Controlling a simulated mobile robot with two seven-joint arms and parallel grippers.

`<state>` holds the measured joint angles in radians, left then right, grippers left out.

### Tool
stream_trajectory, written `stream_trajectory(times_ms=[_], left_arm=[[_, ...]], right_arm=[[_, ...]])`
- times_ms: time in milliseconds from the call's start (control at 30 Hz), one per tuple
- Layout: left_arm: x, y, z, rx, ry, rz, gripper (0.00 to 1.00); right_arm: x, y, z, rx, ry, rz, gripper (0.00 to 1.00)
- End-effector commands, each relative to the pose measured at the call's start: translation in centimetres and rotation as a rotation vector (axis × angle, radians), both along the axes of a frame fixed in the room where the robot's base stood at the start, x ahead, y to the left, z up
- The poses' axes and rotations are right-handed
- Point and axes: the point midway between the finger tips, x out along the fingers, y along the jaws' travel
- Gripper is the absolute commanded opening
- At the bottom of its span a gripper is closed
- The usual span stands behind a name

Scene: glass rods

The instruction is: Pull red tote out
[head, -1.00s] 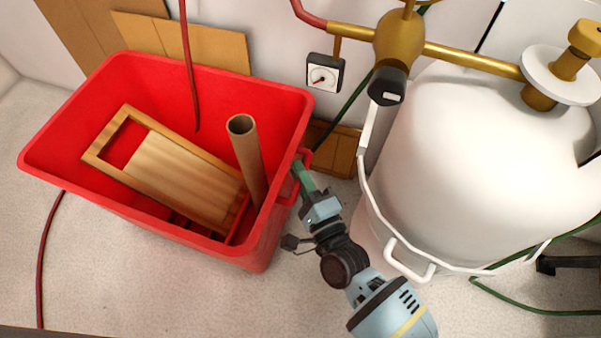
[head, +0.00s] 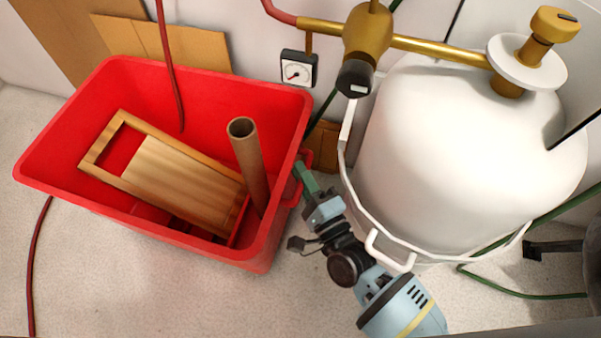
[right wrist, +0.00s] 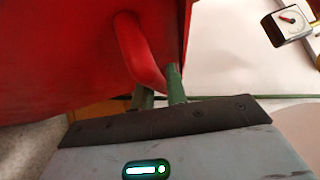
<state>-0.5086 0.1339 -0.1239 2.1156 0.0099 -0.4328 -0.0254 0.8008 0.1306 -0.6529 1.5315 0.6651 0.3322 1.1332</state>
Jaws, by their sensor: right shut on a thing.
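The red tote (head: 190,245) sits on the floor in the left half of the head view. It holds a wooden frame with a panel (head: 160,172) and an upright, slightly leaning cardboard tube (head: 250,165). My right gripper (head: 303,172) is shut on the handle at the tote's right side. In the right wrist view the red handle (right wrist: 138,55) runs down between the green fingers (right wrist: 160,92) of the gripper. The finger tips are partly hidden by the handle. My left gripper is not in view.
A large white tank (head: 470,150) with a white rail stands close to the right of the tote and my right arm. Brass pipes and a gauge (head: 298,69) are behind. A red hose (head: 168,70) hangs into the tote. Floor in front of the tote (head: 150,295) is clear.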

Motion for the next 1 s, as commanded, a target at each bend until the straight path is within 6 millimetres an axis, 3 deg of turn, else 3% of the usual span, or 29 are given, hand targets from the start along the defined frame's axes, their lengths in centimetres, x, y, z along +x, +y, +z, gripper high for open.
stream_trajectory(times_ms=[133,167,300,667,1000], left_arm=[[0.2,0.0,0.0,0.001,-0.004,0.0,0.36],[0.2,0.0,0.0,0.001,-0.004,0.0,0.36],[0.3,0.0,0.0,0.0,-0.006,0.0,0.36],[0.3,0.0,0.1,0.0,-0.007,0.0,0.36],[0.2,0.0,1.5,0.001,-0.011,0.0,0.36]], right_arm=[[-0.1,-0.5,-0.2,-0.001,0.001,-0.009,0.0],[-0.1,-0.5,-0.3,-0.001,0.001,-0.009,0.18],[-0.1,-0.4,-0.2,0.0,0.001,-0.007,0.36],[-0.5,-0.5,-0.2,-0.001,0.001,-0.005,0.36],[-4.9,-2.8,-0.8,-0.003,0.001,-0.005,0.36]])
